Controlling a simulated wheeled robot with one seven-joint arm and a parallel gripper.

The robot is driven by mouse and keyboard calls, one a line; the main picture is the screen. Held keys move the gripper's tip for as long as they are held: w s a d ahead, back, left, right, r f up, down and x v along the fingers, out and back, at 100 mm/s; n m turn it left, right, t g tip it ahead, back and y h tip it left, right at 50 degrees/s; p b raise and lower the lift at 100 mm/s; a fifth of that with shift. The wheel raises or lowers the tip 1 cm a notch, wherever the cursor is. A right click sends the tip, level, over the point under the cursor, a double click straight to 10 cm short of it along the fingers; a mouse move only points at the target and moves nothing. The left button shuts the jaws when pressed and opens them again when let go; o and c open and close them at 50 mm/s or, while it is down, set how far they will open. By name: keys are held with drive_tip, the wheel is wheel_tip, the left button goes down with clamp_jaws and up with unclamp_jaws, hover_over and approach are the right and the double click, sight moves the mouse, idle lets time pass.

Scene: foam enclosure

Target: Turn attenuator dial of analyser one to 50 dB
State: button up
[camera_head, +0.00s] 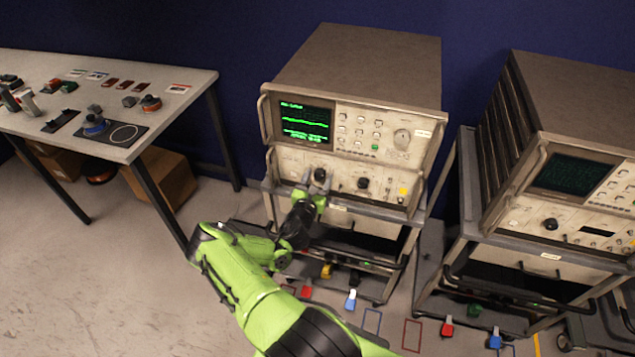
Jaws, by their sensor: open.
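An analyser (355,88) with a lit green screen (304,121) stands on a cart in the middle. Its lower panel has a black dial (320,174) on the left and a second black dial (363,183) to its right. The dial markings are too small to read, so I cannot tell which is the attenuator or its setting. My gripper (313,186) is open at the lower panel, its fingers close to the left black dial. I cannot tell whether they touch it. My green arm reaches up from the bottom and hides part of the cart.
A second analyser (575,170) with a dark screen stands on another cart at the right. A grey table (190,84) with small parts is at the left, with cardboard boxes (163,180) below. Coloured pedals and floor outlines lie below the carts. Open floor is at lower left.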

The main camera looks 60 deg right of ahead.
drive_tip(key=c, duration=1)
drive_tip(key=shift+c, duration=0.2)
drive_tip(key=shift+m, duration=0.3)
drive_tip(key=m+b, duration=0.1)
drive_tip(key=m, duration=0.2)
drive_tip(key=shift+m+b, duration=0.35)
drive_tip(key=shift+m, duration=1.75)
drive_tip(key=o, duration=1)
drive_tip(key=shift+o, duration=0.2)
drive_tip(key=shift+a, duration=0.1)
